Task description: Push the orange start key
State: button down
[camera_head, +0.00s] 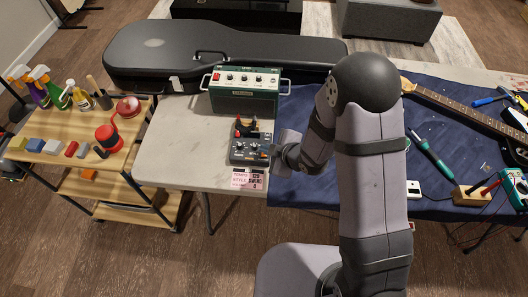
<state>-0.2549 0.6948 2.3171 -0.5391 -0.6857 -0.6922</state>
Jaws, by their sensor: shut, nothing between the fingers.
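A small dark grey device (250,146) with rows of small knobs and keys stands on the light table top. Which of its tiny marks is the orange start key is too small to tell; its right end is close to my gripper. A pink card with dark print, reading tempo and style (248,179), lies at its front edge. My gripper (277,151) is shut and empty at the right side of the device. Whether it touches the device cannot be told. My arm hides part of the table to the right.
A green amplifier (244,95) stands behind the device, with a black guitar case (215,58) along the back. A blue cloth (310,190) covers the right side, with a guitar neck (450,102) and tools. A wooden cart (95,160) stands left. The table left of the device is clear.

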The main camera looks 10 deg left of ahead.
aim_at(266, 158)
jog(key=shift+r, duration=0.1)
notch_tip(266, 158, up, 6)
jog(key=p, duration=0.4)
jog(key=shift+p, duration=0.4)
dwell(0.5)
